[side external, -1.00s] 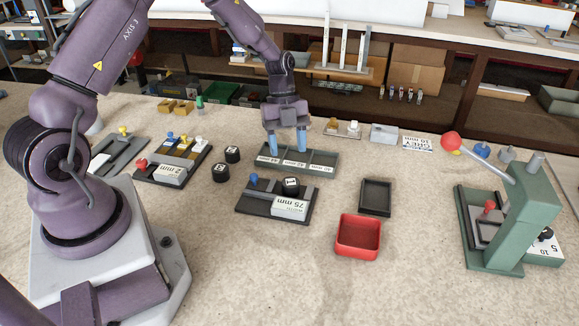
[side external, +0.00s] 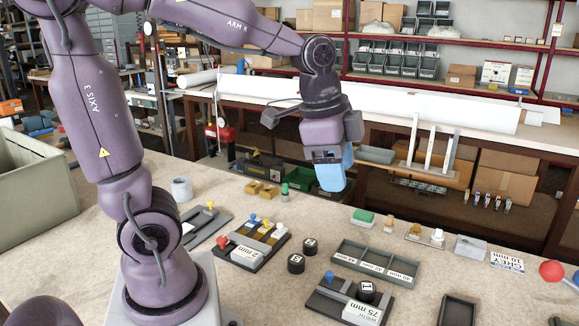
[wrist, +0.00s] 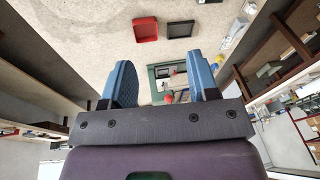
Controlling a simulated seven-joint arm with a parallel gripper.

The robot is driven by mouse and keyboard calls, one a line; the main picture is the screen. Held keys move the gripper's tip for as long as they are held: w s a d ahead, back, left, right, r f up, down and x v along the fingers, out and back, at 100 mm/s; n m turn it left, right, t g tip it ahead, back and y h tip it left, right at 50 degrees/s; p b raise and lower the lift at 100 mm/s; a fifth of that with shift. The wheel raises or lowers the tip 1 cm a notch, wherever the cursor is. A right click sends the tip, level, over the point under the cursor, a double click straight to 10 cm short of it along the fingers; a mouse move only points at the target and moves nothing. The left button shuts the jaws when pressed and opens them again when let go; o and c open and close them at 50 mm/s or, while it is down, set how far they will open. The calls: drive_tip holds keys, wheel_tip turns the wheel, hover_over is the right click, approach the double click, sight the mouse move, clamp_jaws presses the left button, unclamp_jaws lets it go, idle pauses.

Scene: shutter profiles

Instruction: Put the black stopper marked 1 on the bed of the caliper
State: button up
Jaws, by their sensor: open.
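The grey caliper-like gauge (side external: 342,302), with a blue knob and a "75 mm" label, lies on the bench at lower middle. A black stopper (side external: 366,291) stands upright on it, beside the label. Two more black stoppers, one farther back (side external: 310,245) and one nearer (side external: 296,263), stand on the bench to its left. The white marks on the stoppers are too small to read for sure. My gripper (side external: 333,172) has blue fingers and hangs high above the bench, clear of everything. In the wrist view my gripper (wrist: 161,90) is open and empty.
A grey divided tray (side external: 374,265) lies behind the gauge. A "2 mm" fixture (side external: 250,246) with coloured knobs is left. A black tray (side external: 457,311) is at lower right. The wrist view shows a red bin (wrist: 145,29) and a green press (wrist: 154,88).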

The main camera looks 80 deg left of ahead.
drive_tip(key=s+d+r+n+t, duration=0.1)
drive_tip(key=s+d+n+t, duration=0.1)
drive_tip(key=s+n, duration=0.5)
drive_tip(key=shift+s+r+t, duration=0.35)
drive_tip(key=shift+s+t, duration=0.05)
drive_tip(key=shift+s, duration=0.2)
drive_tip(key=shift+c, duration=0.4)
idle(0.9)
